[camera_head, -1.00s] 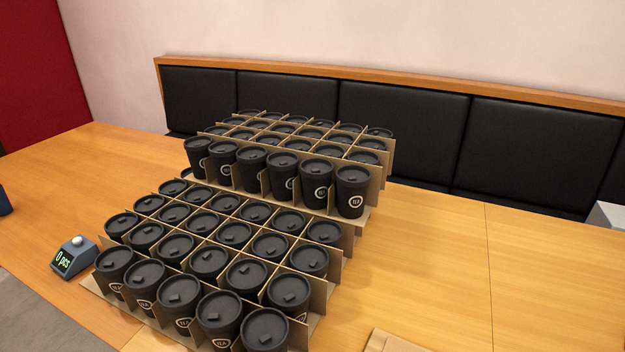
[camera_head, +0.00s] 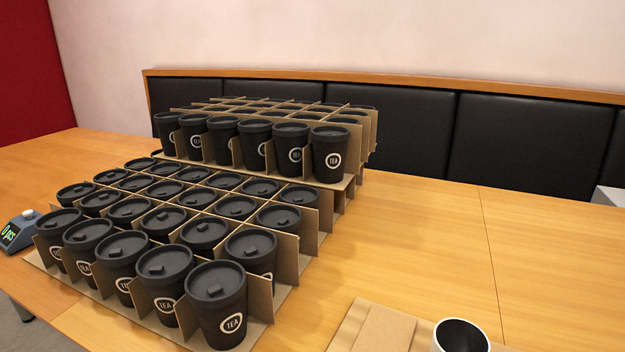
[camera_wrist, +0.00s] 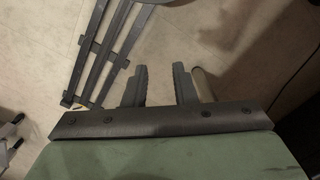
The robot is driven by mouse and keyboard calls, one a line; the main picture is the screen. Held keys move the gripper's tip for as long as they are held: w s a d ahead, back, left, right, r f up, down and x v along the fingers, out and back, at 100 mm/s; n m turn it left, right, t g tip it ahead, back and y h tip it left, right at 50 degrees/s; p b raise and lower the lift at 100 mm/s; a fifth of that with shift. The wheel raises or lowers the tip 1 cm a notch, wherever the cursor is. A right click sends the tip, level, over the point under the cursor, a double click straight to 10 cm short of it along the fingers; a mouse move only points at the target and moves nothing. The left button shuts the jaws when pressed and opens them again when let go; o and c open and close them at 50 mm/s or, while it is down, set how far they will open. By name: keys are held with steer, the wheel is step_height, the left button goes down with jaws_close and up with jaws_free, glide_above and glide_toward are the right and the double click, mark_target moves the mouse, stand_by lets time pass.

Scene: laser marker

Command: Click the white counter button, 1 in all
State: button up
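The white counter button (camera_head: 28,213) sits on top of a small grey-blue counter box (camera_head: 17,232) at the left edge of the head view. The box's display reads "0 pcs" in green. It stands on the wooden table, just left of the front cup tray. My gripper (camera_wrist: 160,82) shows only in the wrist view. Its two dark fingers are apart with a gap between them, and nothing is between them. It points at a pale floor, away from the table. The counter is not in the wrist view.
Black lidded tea cups (camera_head: 216,300) fill cardboard divider trays in front and behind. A cardboard piece (camera_head: 385,330) and an open white-rimmed cup (camera_head: 461,338) are at the front right. The table's right side (camera_head: 420,235) is clear. A slatted dark object (camera_wrist: 105,50) lies near my gripper.

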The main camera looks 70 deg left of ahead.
steer(key=shift+r, duration=0.2)
jaws_close()
